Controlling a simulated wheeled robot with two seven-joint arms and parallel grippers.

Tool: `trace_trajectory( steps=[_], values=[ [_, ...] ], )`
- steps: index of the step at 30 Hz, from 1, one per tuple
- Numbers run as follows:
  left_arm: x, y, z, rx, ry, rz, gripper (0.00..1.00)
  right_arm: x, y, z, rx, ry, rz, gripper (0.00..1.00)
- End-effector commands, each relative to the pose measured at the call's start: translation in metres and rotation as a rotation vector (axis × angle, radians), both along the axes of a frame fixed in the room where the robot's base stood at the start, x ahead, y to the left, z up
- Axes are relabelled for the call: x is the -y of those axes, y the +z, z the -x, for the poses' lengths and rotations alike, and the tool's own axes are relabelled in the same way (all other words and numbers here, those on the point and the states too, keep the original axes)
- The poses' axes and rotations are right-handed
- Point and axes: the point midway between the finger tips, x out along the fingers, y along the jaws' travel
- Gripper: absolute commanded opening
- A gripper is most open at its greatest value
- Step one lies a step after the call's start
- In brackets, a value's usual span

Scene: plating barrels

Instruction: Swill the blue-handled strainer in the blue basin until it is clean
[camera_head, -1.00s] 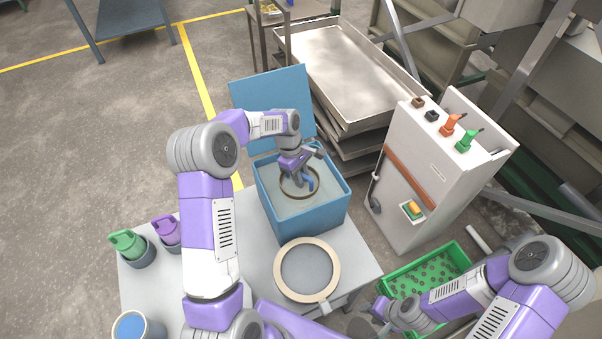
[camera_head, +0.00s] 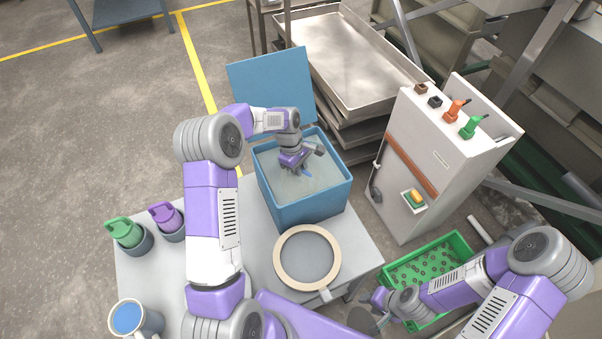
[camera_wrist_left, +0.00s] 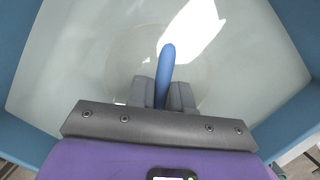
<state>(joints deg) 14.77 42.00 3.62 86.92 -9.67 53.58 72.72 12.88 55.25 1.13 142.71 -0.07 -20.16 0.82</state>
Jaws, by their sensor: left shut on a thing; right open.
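The blue basin (camera_head: 312,211) stands on the grey table with its lid raised at the back. It holds greyish liquid. My left gripper (camera_head: 298,173) is inside the basin, pointing down at the liquid. In the left wrist view the left gripper (camera_wrist_left: 162,95) is shut on the blue handle of the strainer (camera_wrist_left: 167,62). The strainer's ring is under the cloudy liquid and only a faint round outline shows, so I cannot tell how clean it is. My right gripper (camera_head: 376,306) is open and empty near the green crate, at the lower right.
A round sieve with a pale rim (camera_head: 280,264) lies on the table in front of the basin. A green crate (camera_head: 466,247) holds small round pieces. A white control cabinet (camera_head: 425,165) stands to the right. Green and purple-handled cups and a blue-filled mug (camera_head: 151,322) stand left.

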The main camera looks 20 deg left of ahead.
Motion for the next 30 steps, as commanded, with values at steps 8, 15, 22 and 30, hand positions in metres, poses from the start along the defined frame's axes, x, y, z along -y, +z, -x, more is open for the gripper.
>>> trace_trajectory(
  steps=[8,15,22,30],
  values=[
    [0.003,0.004,-0.003,0.000,-0.001,0.000,0.00,0.000,0.004,0.000,0.000,0.000,0.000,0.42],
    [0.011,0.014,-0.012,0.000,-0.002,-0.001,0.00,0.000,0.016,0.000,0.000,0.000,0.000,0.42],
    [0.019,0.023,-0.021,0.000,-0.001,0.000,0.00,0.000,0.025,0.000,0.000,0.000,0.000,0.42],
    [0.020,0.022,-0.023,0.000,0.000,0.000,0.00,0.000,0.024,0.000,0.000,0.000,0.000,0.42]
  ],
)
